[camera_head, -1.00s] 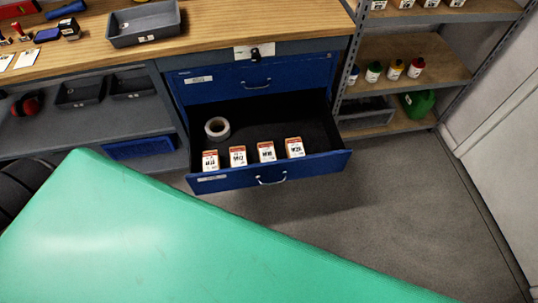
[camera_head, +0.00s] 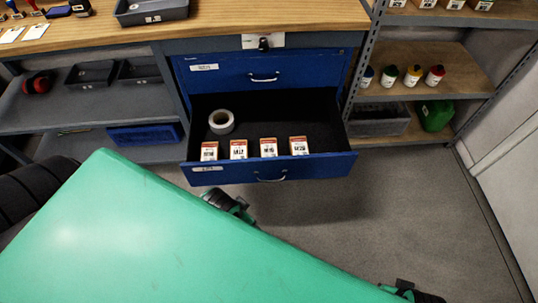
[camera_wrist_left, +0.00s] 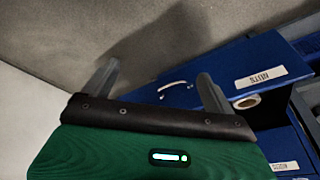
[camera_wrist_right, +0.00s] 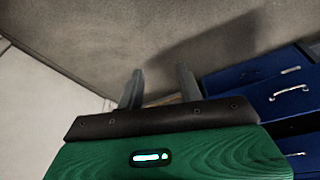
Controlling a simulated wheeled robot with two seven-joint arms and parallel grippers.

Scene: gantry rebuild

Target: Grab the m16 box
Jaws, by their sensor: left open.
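Several small white boxes with orange-red tops stand in a row along the front of the open blue drawer (camera_head: 330,165). They are a far-left box (camera_head: 209,151), a second box (camera_head: 238,149), a third box (camera_head: 268,148) and a right-hand box (camera_head: 299,146). Their print is too small to tell surely which is the m16 box. My left gripper (camera_wrist_left: 158,70) is open and empty, in front of the drawer. In the head view, part of it (camera_head: 230,204) shows past the green surface. My right gripper (camera_wrist_right: 160,72) is open and empty above bare floor, farther right.
A tape roll (camera_head: 221,121) lies behind the boxes in the drawer. A closed blue drawer (camera_head: 225,82) is above it, under the wooden worktop (camera_head: 220,20).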

